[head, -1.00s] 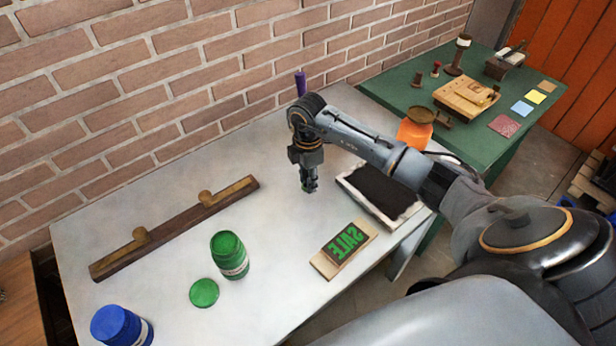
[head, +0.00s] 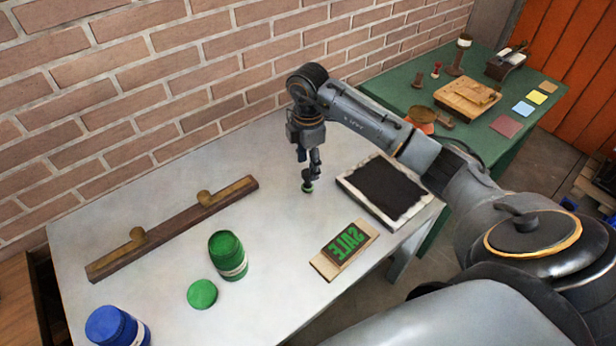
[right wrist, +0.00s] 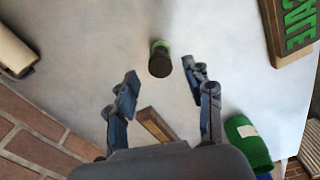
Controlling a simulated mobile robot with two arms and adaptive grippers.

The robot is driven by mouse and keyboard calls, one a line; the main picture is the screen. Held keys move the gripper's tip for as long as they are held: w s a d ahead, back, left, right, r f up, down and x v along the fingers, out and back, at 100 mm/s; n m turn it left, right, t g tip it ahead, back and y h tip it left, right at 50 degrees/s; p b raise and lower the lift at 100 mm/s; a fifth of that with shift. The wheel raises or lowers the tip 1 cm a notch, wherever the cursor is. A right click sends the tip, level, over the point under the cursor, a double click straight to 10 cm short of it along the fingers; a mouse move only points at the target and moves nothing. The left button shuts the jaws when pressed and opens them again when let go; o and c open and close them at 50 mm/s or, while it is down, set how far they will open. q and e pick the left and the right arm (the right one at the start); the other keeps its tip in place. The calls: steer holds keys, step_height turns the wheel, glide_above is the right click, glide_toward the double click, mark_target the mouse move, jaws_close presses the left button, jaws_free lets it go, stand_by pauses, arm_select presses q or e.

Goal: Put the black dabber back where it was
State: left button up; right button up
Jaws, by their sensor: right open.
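The black dabber (head: 307,187), dark with a green part, is on the pale table below my right gripper (head: 311,165). In the right wrist view the dabber (right wrist: 159,60) shows just beyond the gap between the open fingertips (right wrist: 161,78), apart from both fingers. The gripper is open and empty. A dark wooden rack (head: 175,228) with two raised rests lies to the left, with nothing on it. My left gripper is not in view.
A green jar (head: 228,257), its green lid (head: 202,293) and a blue jar (head: 115,325) stand at front left. A green SALE block (head: 345,247) and a black ink slab (head: 386,190) are to the right. A green table (head: 400,88) stands behind.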

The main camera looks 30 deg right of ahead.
step_height(320, 180, up, 6)
steer(key=shift+f+b, duration=0.1)
steer(key=shift+b, duration=0.35)
steer(key=shift+s, duration=0.1)
